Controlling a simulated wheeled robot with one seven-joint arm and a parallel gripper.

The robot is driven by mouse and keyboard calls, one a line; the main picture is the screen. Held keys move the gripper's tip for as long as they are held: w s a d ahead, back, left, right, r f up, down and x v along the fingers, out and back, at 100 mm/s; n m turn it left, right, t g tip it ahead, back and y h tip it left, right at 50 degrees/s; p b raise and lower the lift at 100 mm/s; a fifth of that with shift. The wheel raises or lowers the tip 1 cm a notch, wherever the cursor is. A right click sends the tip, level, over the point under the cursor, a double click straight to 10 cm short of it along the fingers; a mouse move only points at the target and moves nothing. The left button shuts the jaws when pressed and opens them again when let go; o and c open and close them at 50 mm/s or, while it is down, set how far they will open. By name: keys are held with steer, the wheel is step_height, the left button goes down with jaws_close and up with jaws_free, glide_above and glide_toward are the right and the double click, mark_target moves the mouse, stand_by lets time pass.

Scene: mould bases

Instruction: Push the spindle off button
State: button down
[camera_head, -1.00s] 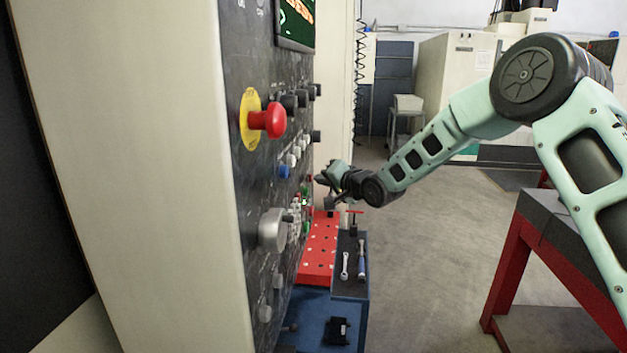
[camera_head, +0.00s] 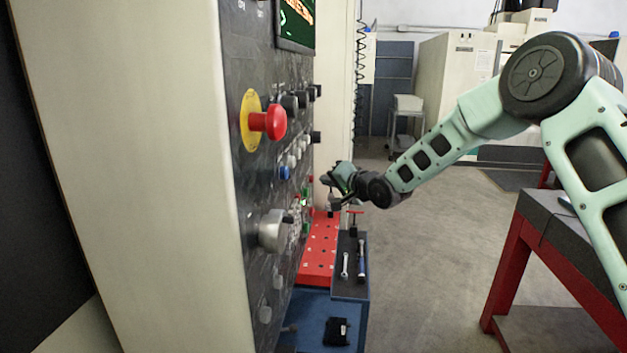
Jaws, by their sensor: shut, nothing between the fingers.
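The dark control panel (camera_head: 262,180) stands upright on the left, seen at a steep angle. It carries several small buttons, among them a blue one (camera_head: 284,172) and small green and red ones (camera_head: 305,200) lower down. I cannot read the labels, so I cannot tell which is the spindle off button. My gripper (camera_head: 325,181) is shut and empty. It points left toward the panel, at about the height of the small buttons, and looks a little apart from it. The fingertips are small and dark in the view.
A red emergency stop knob (camera_head: 268,121) on a yellow disc and a large silver dial (camera_head: 272,230) stick out from the panel. Below my gripper are a red plate (camera_head: 319,250) with holes and a dark tray (camera_head: 350,287) with tools. A red-framed table (camera_head: 515,240) stands right.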

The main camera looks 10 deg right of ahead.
steer(key=d, duration=0.1)
steer(key=s+d, duration=0.1)
steer(key=d, duration=0.1)
steer(key=d+p, duration=0.1)
steer(key=shift+s+d, duration=0.25)
steer(key=shift+d, duration=0.15)
stand_by(0.5)
steer(key=s+a+f+n+g+h+b, duration=0.1)
steer(key=s+a+f+n+g+b, duration=0.15)
steer(key=s+a, duration=0.55)
steer(key=s+a+f+n+g+h+b, duration=0.15)
steer(key=s+a+n+g, duration=0.25)
steer(key=s, duration=0.9)
steer(key=s+d+f+n+g+h, duration=0.1)
steer(key=s+n+g, duration=0.1)
steer(key=s, duration=0.8)
steer(key=s+d+f+n+g+h+b, duration=0.1)
steer(key=s+f+n+g, duration=0.1)
steer(key=s, duration=0.8)
steer(key=s+d+f+n+g+h+b, duration=0.1)
steer(key=s+d+n+g+h, duration=0.1)
steer(key=s, duration=0.9)
steer(key=shift+f+n+g, duration=0.35)
steer(key=shift+n+g, duration=0.2)
steer(key=shift+n, duration=0.1)
